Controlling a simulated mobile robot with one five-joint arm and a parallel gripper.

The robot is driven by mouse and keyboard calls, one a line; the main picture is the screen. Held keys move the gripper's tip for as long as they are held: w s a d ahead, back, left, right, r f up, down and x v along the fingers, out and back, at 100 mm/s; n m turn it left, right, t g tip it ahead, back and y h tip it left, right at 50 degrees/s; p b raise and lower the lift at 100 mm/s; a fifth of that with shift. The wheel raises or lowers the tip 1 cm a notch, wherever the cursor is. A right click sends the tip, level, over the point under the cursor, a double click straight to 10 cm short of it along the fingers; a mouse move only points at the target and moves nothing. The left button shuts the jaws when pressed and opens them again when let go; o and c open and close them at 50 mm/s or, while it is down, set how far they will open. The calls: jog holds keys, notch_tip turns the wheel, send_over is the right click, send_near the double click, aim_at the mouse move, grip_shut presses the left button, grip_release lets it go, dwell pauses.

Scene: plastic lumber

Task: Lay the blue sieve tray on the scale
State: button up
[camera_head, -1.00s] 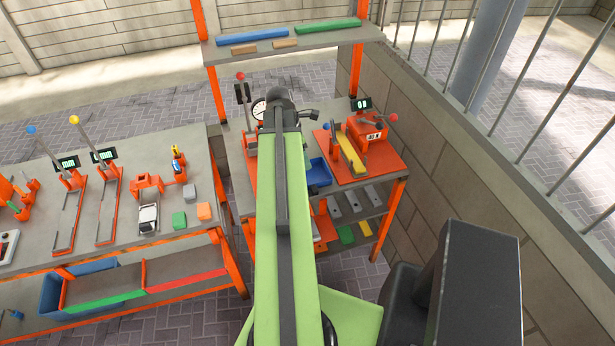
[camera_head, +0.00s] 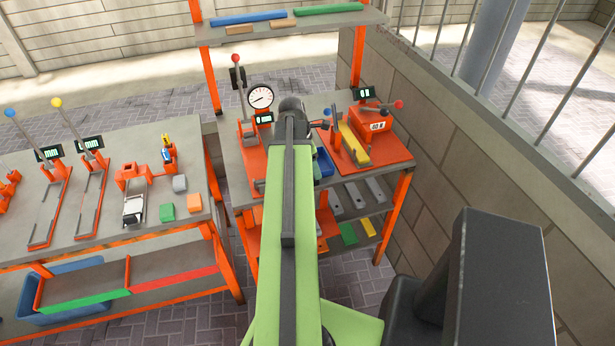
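A blue tray (camera_head: 324,163) sits on the right bench, partly hidden behind my green arm; I take it for the sieve tray, but its mesh cannot be made out. Which device is the scale is unclear: an orange box with a numeric display (camera_head: 380,126) stands at the right, and a round dial gauge (camera_head: 261,97) stands at the left.
A yellow bar (camera_head: 353,145) lies in an orange fixture beside the tray. An upper shelf (camera_head: 285,28) holds blue, green and brown bars. A second bench (camera_head: 100,210) stands left. A block wall borders the right.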

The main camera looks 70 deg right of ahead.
jog(key=b+x, duration=0.3)
jog(key=a+b+x, duration=0.1)
jog(key=b+x, duration=0.1)
jog(key=shift+w+f, duration=0.3)
jog(key=shift+r, duration=0.15)
grip_shut()
